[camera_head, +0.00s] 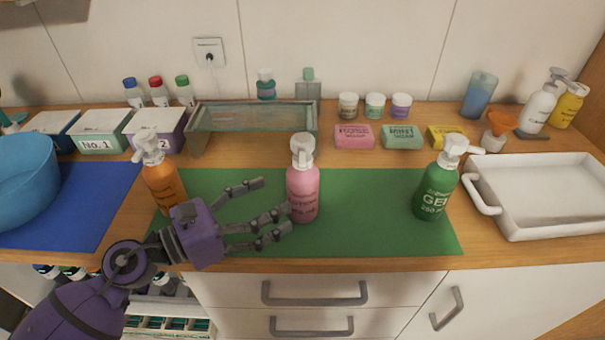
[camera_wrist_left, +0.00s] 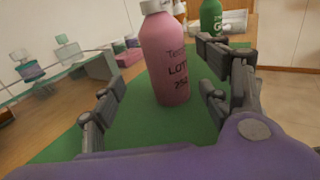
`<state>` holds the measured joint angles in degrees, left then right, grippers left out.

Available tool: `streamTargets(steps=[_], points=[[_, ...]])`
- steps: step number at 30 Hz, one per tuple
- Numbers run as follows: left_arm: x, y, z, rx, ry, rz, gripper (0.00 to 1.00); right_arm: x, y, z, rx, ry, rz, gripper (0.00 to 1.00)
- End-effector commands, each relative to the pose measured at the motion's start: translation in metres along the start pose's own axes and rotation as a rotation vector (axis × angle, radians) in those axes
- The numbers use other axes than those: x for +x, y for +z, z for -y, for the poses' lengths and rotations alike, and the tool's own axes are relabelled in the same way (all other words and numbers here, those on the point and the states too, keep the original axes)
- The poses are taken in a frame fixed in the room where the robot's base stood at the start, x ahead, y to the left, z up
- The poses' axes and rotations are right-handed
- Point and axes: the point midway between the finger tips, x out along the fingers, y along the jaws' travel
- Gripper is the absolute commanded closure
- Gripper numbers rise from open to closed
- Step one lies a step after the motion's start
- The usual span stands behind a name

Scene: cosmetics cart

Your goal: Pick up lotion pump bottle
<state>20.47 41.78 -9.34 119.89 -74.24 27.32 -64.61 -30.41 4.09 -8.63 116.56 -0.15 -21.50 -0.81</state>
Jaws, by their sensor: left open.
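The pink lotion pump bottle (camera_head: 303,188) stands upright on the green mat (camera_head: 370,235), its white pump on top. In the left wrist view the bottle (camera_wrist_left: 166,58) stands ahead, between the lines of the fingers, with its pump cut off by the top edge. My left gripper (camera_head: 272,211) is open just left of the bottle, its fingers pointing at it. The fingertips are close to the bottle; contact cannot be told. My right gripper is not in view.
An orange pump bottle (camera_head: 160,183) stands behind my left gripper, and a green gel bottle (camera_head: 436,190) stands at the mat's right. A white tray (camera_head: 545,190) is at far right, a blue basin (camera_head: 22,180) at far left. A glass-topped stand (camera_head: 252,117) and soap boxes are behind.

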Motion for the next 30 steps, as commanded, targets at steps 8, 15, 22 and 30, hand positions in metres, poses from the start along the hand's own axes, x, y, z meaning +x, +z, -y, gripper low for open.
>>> streamTargets(steps=[8,15,22,30], points=[[0.03,0.004,0.001,0.001,0.0,0.004,0.31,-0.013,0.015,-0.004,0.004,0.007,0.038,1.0],[0.065,0.004,0.003,0.0,0.001,0.005,0.31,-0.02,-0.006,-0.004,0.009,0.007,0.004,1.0],[0.076,-0.001,0.004,-0.003,0.001,0.0,0.31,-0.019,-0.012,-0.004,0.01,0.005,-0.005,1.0],[0.076,-0.001,0.004,-0.003,0.001,0.001,0.48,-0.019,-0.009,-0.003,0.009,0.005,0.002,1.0]])
